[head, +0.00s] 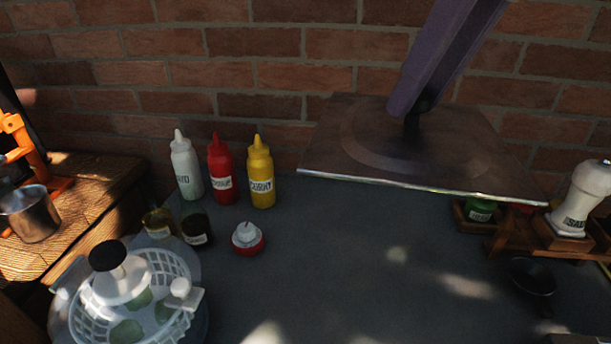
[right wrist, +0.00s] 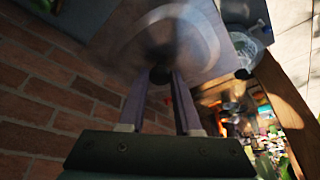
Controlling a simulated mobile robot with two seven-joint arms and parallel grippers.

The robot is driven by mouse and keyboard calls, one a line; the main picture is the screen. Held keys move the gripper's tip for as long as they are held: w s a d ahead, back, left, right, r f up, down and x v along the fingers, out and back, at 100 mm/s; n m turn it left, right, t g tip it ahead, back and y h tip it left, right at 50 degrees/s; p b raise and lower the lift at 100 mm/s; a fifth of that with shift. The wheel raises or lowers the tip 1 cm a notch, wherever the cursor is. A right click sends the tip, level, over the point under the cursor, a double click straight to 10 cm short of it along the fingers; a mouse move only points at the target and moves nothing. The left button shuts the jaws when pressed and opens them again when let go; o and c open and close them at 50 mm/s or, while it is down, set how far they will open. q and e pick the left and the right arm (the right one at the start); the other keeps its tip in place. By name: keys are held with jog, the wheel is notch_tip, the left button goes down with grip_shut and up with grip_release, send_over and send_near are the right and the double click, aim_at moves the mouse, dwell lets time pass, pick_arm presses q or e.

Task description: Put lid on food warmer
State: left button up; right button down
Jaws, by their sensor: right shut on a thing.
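The lid (head: 335,150) is a wide, flat, rectangular metal plate with a raised ring and a small dark knob. It is tilted in the air in front of the brick wall, above the back of the table. My right gripper (head: 412,110), with purple fingers, is shut on its knob. The right wrist view also shows the lid (right wrist: 195,45) beyond the right gripper (right wrist: 159,78), with the dark knob between the fingertips. I cannot make out the food warmer's body in either view. My left gripper is not in view.
White, red (head: 221,172) and yellow (head: 260,174) squeeze bottles stand left of the lid. A salad spinner (head: 125,295) is at front left. A wooden rack (head: 495,240) and a white salt mill (head: 580,195) are at right. The grey table's (head: 340,270) middle is clear.

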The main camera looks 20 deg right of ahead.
notch_tip(320, 180, down, 13)
jog(key=w+d+b, duration=0.1)
jog(key=d+b, duration=0.1)
jog(key=b, duration=1.2)
send_over(363, 309)
jog(key=s, duration=0.2)
jog(key=shift+n, duration=0.4)
jog(key=f, duration=2)
jog(key=shift+s+d+f, duration=0.15)
jog(key=shift+d, duration=0.1)
jog(key=c, duration=1.1)
grip_release()
jog(key=shift+f, duration=0.15)
jog(key=o, duration=0.5)
